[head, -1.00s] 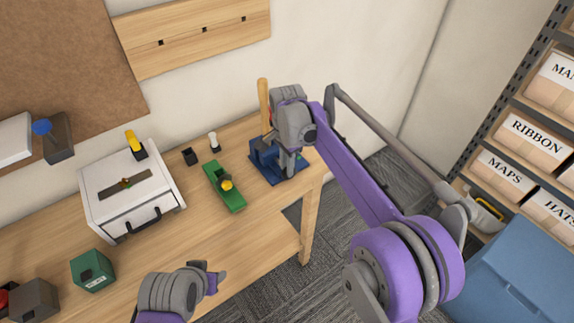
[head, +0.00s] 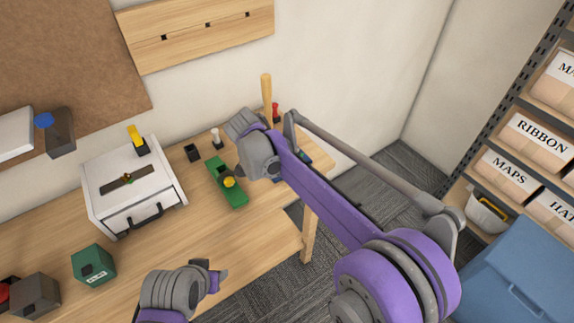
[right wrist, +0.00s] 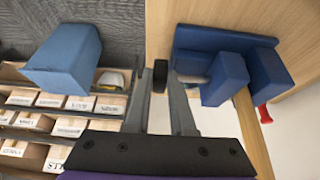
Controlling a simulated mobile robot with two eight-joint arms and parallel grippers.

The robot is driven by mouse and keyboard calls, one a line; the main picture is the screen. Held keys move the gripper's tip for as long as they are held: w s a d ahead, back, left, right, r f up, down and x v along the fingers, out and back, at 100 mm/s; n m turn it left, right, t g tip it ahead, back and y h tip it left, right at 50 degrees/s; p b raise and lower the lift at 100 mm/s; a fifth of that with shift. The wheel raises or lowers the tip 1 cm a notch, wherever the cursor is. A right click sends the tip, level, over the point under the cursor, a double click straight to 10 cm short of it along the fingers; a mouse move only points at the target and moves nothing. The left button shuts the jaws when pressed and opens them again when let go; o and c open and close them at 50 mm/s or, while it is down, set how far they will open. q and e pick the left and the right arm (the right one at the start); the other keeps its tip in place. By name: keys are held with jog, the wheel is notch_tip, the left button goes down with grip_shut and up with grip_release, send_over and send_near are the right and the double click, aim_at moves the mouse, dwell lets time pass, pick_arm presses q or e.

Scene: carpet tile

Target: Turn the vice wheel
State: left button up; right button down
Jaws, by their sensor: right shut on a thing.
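The blue vice (right wrist: 225,68) is at the table's right edge in the right wrist view. In the head view my right arm hides most of it. The wheel (right wrist: 160,80) shows as a small dark piece edge-on, at the end of a pale shaft on the vice's side. My right gripper (right wrist: 159,70) is shut on the wheel, one finger on each side.
On the wooden table (head: 240,248) stand a green block tool (head: 224,180), a white box (head: 130,190) and a green cube (head: 93,265). A wooden handle (head: 267,98) and a red-handled tool (head: 276,112) rise behind my right wrist. A blue bin (head: 515,275) stands right.

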jog(key=shift+s+a+f+t+h, duration=0.1)
jog(key=shift+a+f+t+h, duration=0.05)
jog(key=shift+t+h, duration=0.35)
jog(key=c, duration=0.8)
grip_release()
jog(key=shift+o, duration=0.2)
jog(key=v, duration=1)
jog(key=shift+a+r, duration=0.25)
jog(key=shift+r, duration=0.05)
jog(key=shift+s, duration=0.15)
